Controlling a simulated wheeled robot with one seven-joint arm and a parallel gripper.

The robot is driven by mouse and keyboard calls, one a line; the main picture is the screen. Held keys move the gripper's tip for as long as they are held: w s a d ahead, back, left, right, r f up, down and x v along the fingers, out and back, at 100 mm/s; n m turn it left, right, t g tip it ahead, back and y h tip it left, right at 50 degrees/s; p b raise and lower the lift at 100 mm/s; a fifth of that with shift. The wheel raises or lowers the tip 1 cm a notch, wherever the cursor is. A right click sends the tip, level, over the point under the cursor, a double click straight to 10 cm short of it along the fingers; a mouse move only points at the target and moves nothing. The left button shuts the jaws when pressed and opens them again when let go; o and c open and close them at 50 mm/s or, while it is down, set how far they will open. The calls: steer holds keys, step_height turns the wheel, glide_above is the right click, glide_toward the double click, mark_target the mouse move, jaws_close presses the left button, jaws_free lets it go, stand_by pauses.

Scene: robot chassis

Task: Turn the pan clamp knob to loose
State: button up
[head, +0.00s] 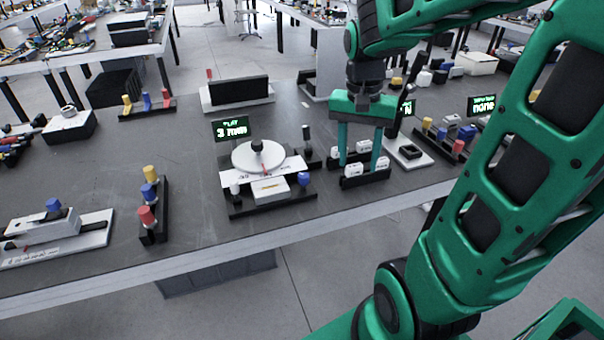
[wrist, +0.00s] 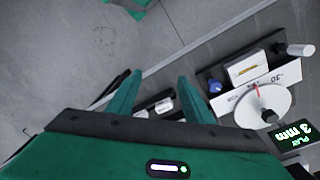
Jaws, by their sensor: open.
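A station with a round white disc (head: 258,157) stands at the centre of the table, with a dark knob on the disc. A blue knob (head: 303,180), a white knob (head: 234,190) and a black upright handle (head: 306,140) stand around it. I cannot tell which is the pan clamp knob. The disc (wrist: 262,105) and blue knob (wrist: 214,87) also show in the wrist view. My gripper (head: 359,167) points down to the right of this station, over small white blocks (head: 353,170). Its fingers are apart and empty in the wrist view (wrist: 158,85).
A display (head: 231,129) behind the disc reads "PLAY 3 mm". A rack of yellow, blue and red knobs (head: 150,195) stands to the left. A white fixture (head: 80,240) lies at far left. The table is bare between that rack and the disc station.

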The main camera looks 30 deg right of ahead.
mark_target(303, 175)
steer(key=w+a+f+m, duration=0.1)
steer(key=w+a+m, duration=0.15)
steer(key=w, duration=0.45)
steer(key=w+a+f+m, duration=0.1)
steer(key=w+a+f, duration=0.15)
steer(key=w, duration=0.55)
steer(key=shift+y, duration=0.4)
steer(key=f, duration=1)
steer(key=shift+a, duration=0.3)
steer(key=c, duration=1.1)
